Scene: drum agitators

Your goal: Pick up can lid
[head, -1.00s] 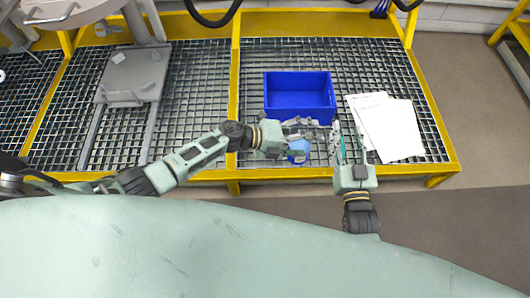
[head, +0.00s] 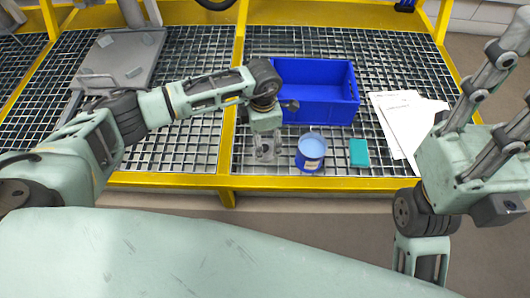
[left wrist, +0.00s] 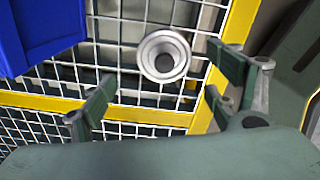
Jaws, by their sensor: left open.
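A round silver lid with a dark centre (left wrist: 164,54) shows in the left wrist view, over the grating beyond my open left fingers (left wrist: 160,82). It looks apart from them. In the head view my left gripper (head: 263,152) points down at the grating, left of the can, and mostly hides what is under it. The blue can (head: 311,154) stands upright on the grating, its top showing light blue. My right gripper (head: 518,85) is raised at the right edge, fingers spread and empty, away from the can.
A blue crate (head: 318,112) stands behind the can. A teal block (head: 358,153) lies right of the can, with white papers (head: 397,112) beyond it. The yellow frame edge (head: 290,184) runs along the front. A grey metal plate (head: 118,62) is at the left.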

